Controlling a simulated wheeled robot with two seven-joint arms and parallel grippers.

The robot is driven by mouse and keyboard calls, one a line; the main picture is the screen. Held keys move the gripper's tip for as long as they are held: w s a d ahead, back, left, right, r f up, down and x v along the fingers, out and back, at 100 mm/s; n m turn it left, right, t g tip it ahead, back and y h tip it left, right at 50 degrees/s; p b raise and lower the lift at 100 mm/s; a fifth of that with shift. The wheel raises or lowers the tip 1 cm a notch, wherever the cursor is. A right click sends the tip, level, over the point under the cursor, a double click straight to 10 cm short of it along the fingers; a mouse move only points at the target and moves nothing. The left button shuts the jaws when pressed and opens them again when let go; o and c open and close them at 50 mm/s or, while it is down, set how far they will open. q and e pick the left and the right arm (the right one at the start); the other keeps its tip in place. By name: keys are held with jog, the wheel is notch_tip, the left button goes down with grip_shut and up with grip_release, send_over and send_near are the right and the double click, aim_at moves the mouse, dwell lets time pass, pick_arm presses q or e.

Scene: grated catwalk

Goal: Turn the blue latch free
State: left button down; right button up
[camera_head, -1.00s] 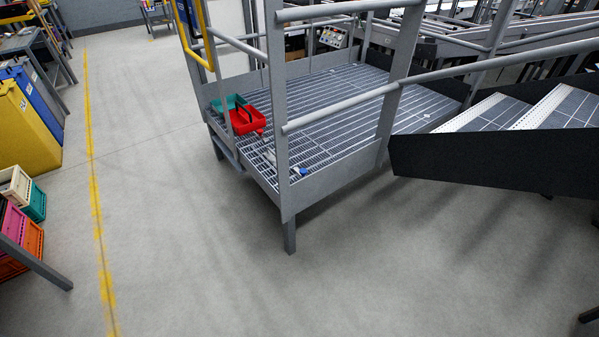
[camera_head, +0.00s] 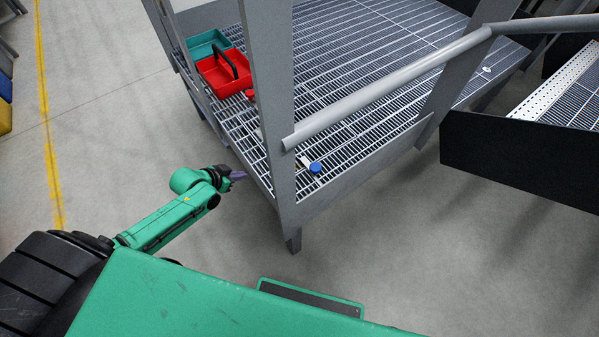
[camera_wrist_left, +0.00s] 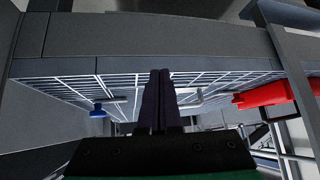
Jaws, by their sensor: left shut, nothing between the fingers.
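The blue latch (camera_head: 316,167) shows as a small blue knob beside a pale metal piece, on the grating near the front corner of the catwalk platform. A blue piece, apparently the same one, shows left of the fingers in the left wrist view (camera_wrist_left: 98,109). My left gripper (camera_head: 238,175) is outside the platform edge, left of the corner post and apart from the latch. Its dark fingers (camera_wrist_left: 158,85) are shut together with nothing between them. My right gripper is not in view.
A red tray (camera_head: 222,77) with a dark handle and a teal tray (camera_head: 206,44) sit on the grating behind. The grey corner post (camera_head: 268,100) and sloping handrail (camera_head: 390,80) stand close around the latch. The floor left of the platform is clear.

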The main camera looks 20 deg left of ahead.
aim_at(306, 167)
pick_arm(q)
jog(key=d+r+m+h, duration=0.1)
jog(key=d, duration=0.2)
jog(key=d+r+m+h+b, duration=0.1)
jog(key=d+r, duration=0.1)
jog(key=d, duration=0.1)
jog(key=d+r+m+h+b, duration=0.1)
jog(key=d+r, duration=0.1)
jog(key=d, duration=0.1)
jog(key=shift+s+d+r, duration=0.25)
jog(key=shift+d, duration=0.05)
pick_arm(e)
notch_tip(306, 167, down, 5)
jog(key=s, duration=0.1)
pick_arm(q)
jog(key=shift+w+d+f, duration=0.2)
jog(key=shift+w, duration=0.05)
jog(key=b+x, duration=0.3)
jog(key=x, duration=0.6)
jog(key=shift+s, duration=0.15)
jog(key=w+d, duration=0.2)
jog(key=w, duration=0.1)
jog(key=shift+w+d, duration=0.15)
jog(key=shift+d, duration=0.15)
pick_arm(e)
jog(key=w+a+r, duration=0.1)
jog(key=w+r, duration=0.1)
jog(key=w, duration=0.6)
